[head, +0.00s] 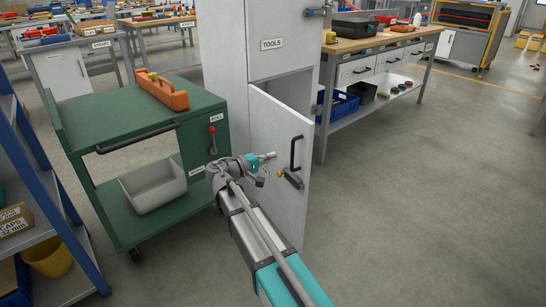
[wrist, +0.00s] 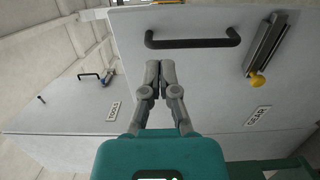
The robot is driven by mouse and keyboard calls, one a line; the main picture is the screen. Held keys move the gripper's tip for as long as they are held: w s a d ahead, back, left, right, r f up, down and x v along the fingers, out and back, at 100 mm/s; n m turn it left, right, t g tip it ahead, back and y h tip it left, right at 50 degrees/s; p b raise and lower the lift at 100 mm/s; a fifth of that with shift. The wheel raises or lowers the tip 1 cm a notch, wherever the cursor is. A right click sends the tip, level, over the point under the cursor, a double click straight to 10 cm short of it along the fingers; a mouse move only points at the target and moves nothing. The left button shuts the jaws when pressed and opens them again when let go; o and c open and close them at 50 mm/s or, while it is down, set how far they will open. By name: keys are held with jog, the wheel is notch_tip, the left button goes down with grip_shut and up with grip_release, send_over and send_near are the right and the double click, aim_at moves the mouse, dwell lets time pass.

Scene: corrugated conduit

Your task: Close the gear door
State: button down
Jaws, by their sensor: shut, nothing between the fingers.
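The gear door (head: 270,125) is the lower white door of the tall cabinet. It stands ajar in the head view, hinged at left, with a dark gap above its top edge. It carries a black bar handle (head: 297,152) and a latch with a yellow knob (head: 281,174). My gripper (head: 272,156) is shut and empty in front of the door's outer face, left of the handle. In the wrist view the closed fingertips (wrist: 159,66) point at the door panel near the handle (wrist: 192,40); I cannot tell whether they touch. The GEAR label (wrist: 258,115) shows there.
The upper TOOLS door (head: 280,40) looks closed. A workbench (head: 375,42) with bins below stands behind at right. The floor at right is clear.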

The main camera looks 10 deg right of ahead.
aim_at(307, 145)
jog(key=x, duration=1.2)
jog(key=shift+d, duration=0.1)
jog(key=shift+w+d, duration=0.1)
